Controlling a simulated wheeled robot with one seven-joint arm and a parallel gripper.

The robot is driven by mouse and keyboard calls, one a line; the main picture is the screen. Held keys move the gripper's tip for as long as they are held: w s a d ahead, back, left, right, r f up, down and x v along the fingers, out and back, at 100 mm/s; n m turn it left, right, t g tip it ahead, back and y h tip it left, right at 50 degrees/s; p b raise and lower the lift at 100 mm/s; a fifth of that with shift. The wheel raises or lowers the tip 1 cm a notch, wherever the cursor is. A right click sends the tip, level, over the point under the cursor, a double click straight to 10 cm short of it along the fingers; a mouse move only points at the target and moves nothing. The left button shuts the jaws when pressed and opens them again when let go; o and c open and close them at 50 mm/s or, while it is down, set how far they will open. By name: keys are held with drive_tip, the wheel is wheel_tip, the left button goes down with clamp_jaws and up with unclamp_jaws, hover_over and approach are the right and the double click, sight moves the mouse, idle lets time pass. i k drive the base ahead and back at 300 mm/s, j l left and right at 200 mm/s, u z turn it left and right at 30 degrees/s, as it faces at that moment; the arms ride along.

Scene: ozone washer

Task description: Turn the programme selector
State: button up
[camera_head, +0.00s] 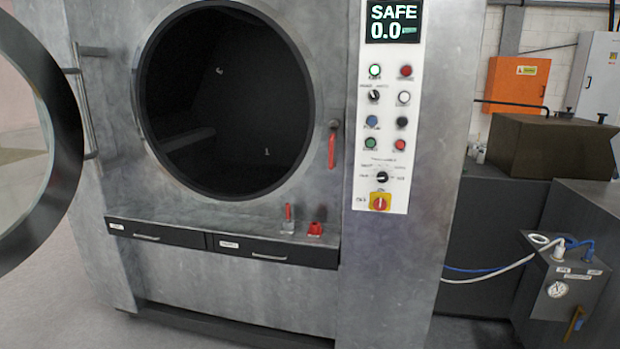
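The control panel (386,110) is a white upright strip on the washer's steel front, right of the drum opening. A black rotary knob (382,177) sits low on it, with small labels around it and a pale pointer mark. It looks like the programme selector, but the lettering is too small to read surely. A second, smaller black rotary switch (374,96) is higher up on the left. A red and yellow rotary switch (380,202) is just below the lower knob. My gripper is not in view.
The display (394,22) reads SAFE 0.0. The round door (62,150) stands open at left. A red-handled lever (332,150) sticks out left of the panel. A grey box with gauge and hoses (562,285) stands at lower right. Floor is clear at lower left.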

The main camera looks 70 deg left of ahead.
sight(382, 177)
drive_tip(key=i+j+u, duration=0.1)
drive_tip(key=j+u, duration=0.15)
drive_tip(key=u, duration=0.2)
drive_tip(key=i+j+u, duration=0.2)
drive_tip(key=u, duration=0.2)
drive_tip(key=i+j+u, duration=0.2)
drive_tip(key=u, duration=0.25)
drive_tip(key=i+j, duration=0.3)
drive_tip(key=i, duration=0.15)
